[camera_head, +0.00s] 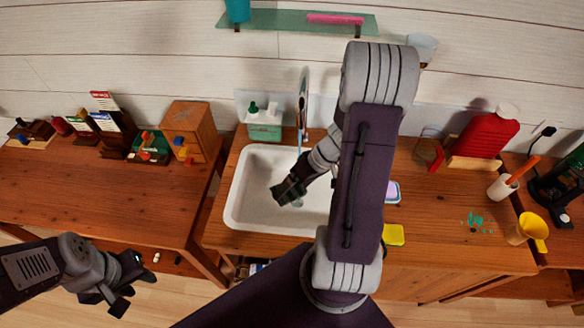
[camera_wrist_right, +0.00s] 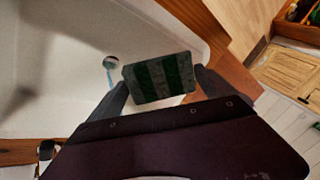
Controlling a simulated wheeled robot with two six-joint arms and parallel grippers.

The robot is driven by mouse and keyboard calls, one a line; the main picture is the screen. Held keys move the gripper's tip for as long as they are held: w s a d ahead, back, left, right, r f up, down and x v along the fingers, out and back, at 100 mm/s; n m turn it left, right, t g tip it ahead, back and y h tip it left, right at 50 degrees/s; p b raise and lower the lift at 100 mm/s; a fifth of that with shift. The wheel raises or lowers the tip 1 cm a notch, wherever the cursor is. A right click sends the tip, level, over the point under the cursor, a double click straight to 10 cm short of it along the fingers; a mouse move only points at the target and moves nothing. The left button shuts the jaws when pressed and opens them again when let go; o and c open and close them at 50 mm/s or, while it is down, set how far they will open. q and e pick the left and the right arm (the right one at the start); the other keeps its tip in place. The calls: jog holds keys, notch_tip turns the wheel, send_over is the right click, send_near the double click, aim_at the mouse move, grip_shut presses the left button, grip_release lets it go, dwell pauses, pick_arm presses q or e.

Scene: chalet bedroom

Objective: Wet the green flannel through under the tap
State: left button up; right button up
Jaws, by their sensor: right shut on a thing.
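The green flannel (camera_wrist_right: 160,78) is a small folded cloth with dark and lighter green stripes. My right gripper (camera_wrist_right: 162,84) is shut on it, with a finger at either side. In the head view my right gripper (camera_head: 290,190) is low over the white sink basin (camera_head: 262,158), and the cloth there is mostly hidden. The tap (camera_head: 303,95) rises behind the basin. In the right wrist view a thin pale blue streak (camera_wrist_right: 108,74) shows by the drain (camera_wrist_right: 111,62), apart from the flannel. My left gripper (camera_head: 118,288) is open and empty, left of the sink counter.
A green soap box (camera_head: 264,125) stands behind the basin. A yellow sponge (camera_head: 393,235) lies at the counter front, right of my arm.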

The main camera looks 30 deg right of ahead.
aim_at(289, 194)
jog(key=s+a+r, duration=0.1)
jog(key=a+r, duration=0.1)
jog(key=s+a+r, duration=0.1)
jog(key=s+r, duration=0.1)
jog(key=shift+s+a+p, duration=0.25)
jog(key=shift+a+p, duration=0.1)
jog(key=shift+p, duration=0.05)
pick_arm(q)
jog(key=shift+r, duration=0.4)
grip_shut()
pick_arm(e)
jog(key=shift+w, duration=0.1)
